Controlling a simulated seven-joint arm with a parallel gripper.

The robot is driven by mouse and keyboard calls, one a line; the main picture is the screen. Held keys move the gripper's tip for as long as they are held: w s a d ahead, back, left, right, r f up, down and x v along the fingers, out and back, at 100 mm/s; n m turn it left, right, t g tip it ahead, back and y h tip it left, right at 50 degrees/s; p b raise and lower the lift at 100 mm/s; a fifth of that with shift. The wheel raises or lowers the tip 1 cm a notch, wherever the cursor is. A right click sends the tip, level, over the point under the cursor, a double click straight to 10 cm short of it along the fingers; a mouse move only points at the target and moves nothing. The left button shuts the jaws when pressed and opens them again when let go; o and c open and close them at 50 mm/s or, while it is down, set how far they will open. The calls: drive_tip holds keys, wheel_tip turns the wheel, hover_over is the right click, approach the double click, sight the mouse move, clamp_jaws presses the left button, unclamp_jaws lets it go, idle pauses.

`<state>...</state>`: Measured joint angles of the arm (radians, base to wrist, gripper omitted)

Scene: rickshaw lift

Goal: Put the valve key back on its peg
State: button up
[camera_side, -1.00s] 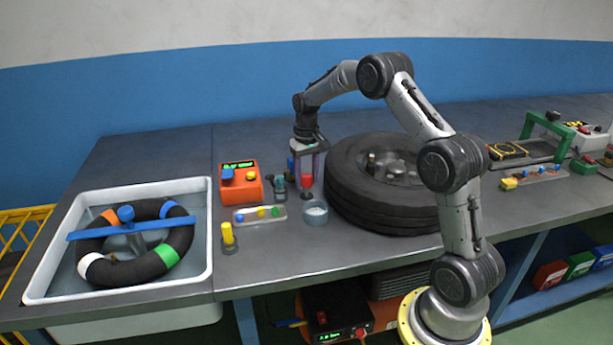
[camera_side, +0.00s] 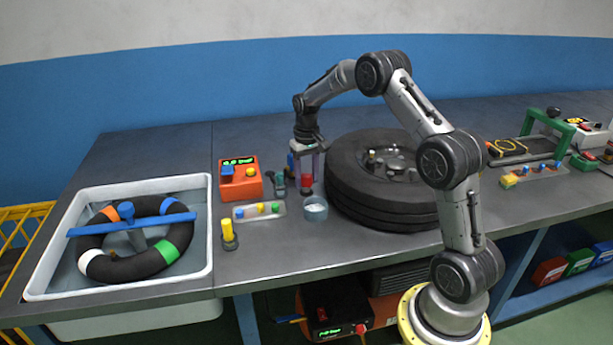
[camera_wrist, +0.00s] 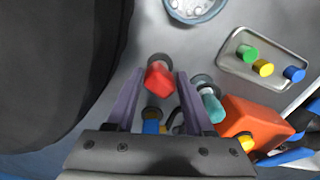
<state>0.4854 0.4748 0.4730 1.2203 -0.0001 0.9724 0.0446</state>
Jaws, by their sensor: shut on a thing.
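My gripper (camera_side: 306,176) is lowered close to the bench, left of the big black tyre. In the wrist view its two purple-grey fingers (camera_wrist: 159,75) stand on either side of a red-topped piece (camera_wrist: 160,78) with a dark round end. I take it to be the piece gripped; it also shows in the side view (camera_side: 305,184). No piece is clearly recognisable as the valve key, and its peg is not clearly identifiable. A teal-topped piece (camera_wrist: 212,106) stands just beside the fingers, and a blue piece (camera_wrist: 151,126) shows between them nearer the palm.
The tyre (camera_side: 345,190) is close on the right. An orange box (camera_side: 240,180), a tray of coloured caps (camera_side: 240,216), a small bowl (camera_side: 316,210) and a yellow-topped piece (camera_side: 228,231) are nearby. A white basin (camera_side: 205,250) holds an inner tube.

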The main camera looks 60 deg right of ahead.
drive_tip(key=shift+f, duration=0.2)
drive_tip(key=o, duration=1.2)
drive_tip(key=shift+o, duration=0.4)
drive_tip(key=shift+o, duration=0.7)
drive_tip(key=shift+r, duration=0.1)
drive_tip(key=shift+r, duration=3.45)
